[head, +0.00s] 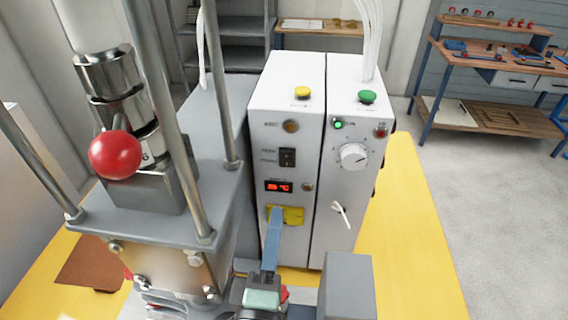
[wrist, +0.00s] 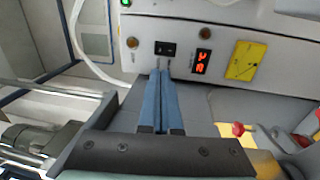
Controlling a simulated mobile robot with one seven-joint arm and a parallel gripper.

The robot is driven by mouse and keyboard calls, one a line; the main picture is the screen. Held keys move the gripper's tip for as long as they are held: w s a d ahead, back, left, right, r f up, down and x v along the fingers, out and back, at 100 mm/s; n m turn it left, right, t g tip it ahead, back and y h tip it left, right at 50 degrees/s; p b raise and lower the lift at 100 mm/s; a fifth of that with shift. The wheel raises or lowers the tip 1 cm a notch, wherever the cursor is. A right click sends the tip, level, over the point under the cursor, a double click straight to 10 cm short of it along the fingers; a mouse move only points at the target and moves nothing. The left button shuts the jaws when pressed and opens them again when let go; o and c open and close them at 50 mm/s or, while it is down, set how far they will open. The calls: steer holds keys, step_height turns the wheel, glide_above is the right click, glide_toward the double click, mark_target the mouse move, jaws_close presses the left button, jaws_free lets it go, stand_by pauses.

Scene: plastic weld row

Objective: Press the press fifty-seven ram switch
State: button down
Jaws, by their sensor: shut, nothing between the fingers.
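A black rocker switch (head: 287,158) is set in the front of the white control box (head: 284,120), above a red-lit display (head: 278,186). The switch also shows in the wrist view (wrist: 165,48), just beyond my fingertips. I cannot read the labels, so I cannot tell which control is marked as the ram switch. My gripper (head: 275,211) is shut and empty, its blue fingers side by side. In the head view its tips overlap a yellow label (head: 292,214) low on the box. In the wrist view the gripper (wrist: 160,73) points at the panel, seemingly apart from the switch.
A yellow button (head: 303,92) and a green button (head: 367,97) top the box. A dial (head: 353,155) and a toggle lever (head: 341,212) are on its right half. A press with steel columns and a red ball knob (head: 115,154) stands close on the left.

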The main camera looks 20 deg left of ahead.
mark_target(286, 156)
steer(key=p+x, duration=0.3)
steer(key=x, duration=0.7)
steer(key=shift+w+a, duration=0.1)
steer(key=shift+w, duration=0.3)
steer(key=shift+r+p, duration=0.1)
steer(key=shift+p, duration=0.2)
